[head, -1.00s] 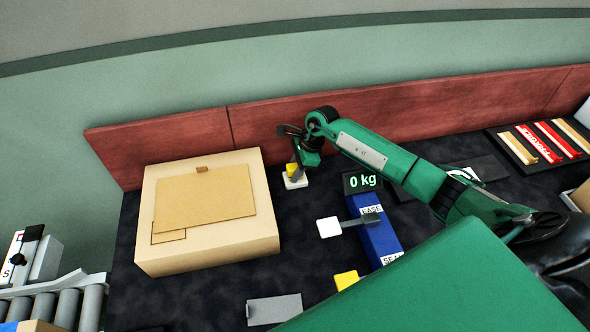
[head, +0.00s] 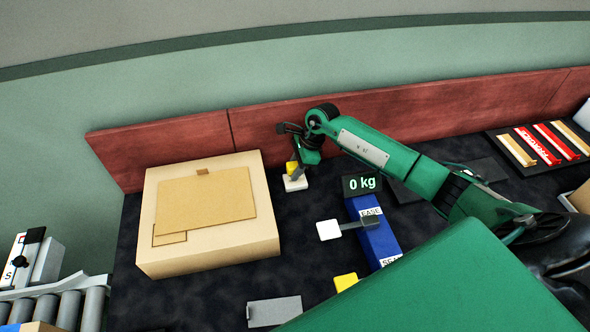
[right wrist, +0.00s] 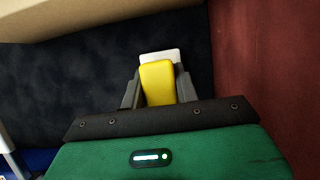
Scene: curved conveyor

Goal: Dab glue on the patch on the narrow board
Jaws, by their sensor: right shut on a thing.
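My right gripper (head: 293,161) is at the back of the dark table, in front of the red wall. It is shut on a yellow block (head: 292,168); in the right wrist view the block (right wrist: 157,82) sits between the two fingers. A white piece (head: 295,183) shows just below the yellow block, and its edge (right wrist: 160,56) shows past the block in the wrist view. I cannot tell whether it rests on the table. To the left lies a cream box (head: 210,243) with a brown panel (head: 206,200) on top and a small outlined patch (head: 168,238) near its front left corner. I cannot make out a narrow board for certain.
A blue block (head: 378,242) with a "0 kg" display (head: 362,184) stands right of centre. A white-ended tool (head: 329,230), a yellow piece (head: 346,281) and a grey plate (head: 274,311) lie nearby. A strip tray (head: 514,158) is at right. Conveyor rollers (head: 67,308) are at lower left.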

